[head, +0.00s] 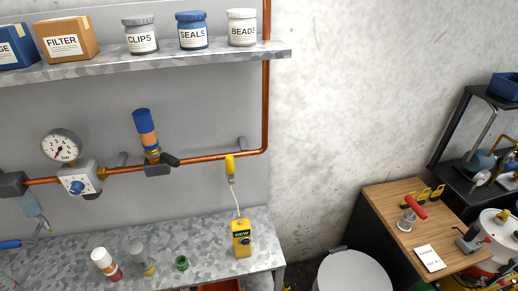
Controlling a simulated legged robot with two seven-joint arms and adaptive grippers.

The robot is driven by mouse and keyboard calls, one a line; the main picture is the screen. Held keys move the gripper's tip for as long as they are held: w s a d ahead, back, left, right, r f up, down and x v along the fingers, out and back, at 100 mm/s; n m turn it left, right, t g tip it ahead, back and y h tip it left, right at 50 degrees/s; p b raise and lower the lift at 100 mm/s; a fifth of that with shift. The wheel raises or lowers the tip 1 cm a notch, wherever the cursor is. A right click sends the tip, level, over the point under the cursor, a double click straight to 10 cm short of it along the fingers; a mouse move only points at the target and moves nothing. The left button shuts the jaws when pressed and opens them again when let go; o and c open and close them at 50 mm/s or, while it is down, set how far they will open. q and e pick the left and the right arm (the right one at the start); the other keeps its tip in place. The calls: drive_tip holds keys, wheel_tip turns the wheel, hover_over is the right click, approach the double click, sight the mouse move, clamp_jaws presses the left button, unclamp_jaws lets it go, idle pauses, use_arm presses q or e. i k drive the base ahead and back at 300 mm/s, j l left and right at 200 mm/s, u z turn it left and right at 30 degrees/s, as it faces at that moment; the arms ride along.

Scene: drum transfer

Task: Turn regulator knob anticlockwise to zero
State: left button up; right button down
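The regulator (79,178) sits on the copper pipe at the left of the head view, on the grey wall panel. Its blue knob (76,187) is on the white front face, which carries small dark marks. The knob's exact angle is too small to read. A round white pressure gauge (61,146) stands above the regulator, with a dark needle and a small red mark. The reading cannot be made out with certainty. Neither of my grippers shows in this view, and nothing touches the knob.
A blue and orange cylinder (146,130) stands on the pipe right of the regulator. A yellow meter (241,238) on the metal bench (205,228) has a cable to a yellow clamp (230,164) on the pipe. Cups stand on the bench. A shelf (190,57) holds boxes and jars above.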

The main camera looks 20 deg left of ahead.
sight(76, 188)
drive_tip(key=u, duration=2.15)
